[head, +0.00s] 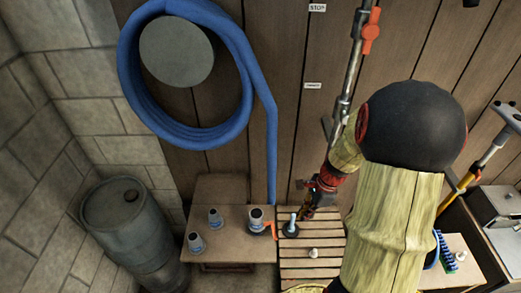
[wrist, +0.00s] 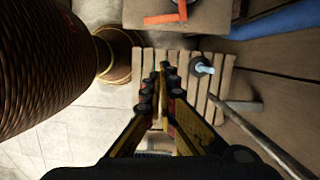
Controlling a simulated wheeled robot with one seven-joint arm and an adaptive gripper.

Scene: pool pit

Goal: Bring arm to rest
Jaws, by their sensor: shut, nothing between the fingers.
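My gripper (head: 312,205) hangs fingers down over the slatted wooden top (head: 305,270) in the head view, left of my yellow-sleeved arm. In the wrist view my gripper (wrist: 166,72) has its fingers drawn together at the tips with nothing held. The slatted top (wrist: 145,60) lies beyond the fingertips there. A dark round piece with a light blue upright handle (head: 291,226) stands close to the gripper on the slats. It also shows in the wrist view (wrist: 203,66), just right of the fingertips and apart from them.
A metal pipe with an orange valve (head: 370,30) runs up the wall. A blue hose coil (head: 130,90) hangs there. A barrel (head: 130,235) stands left.

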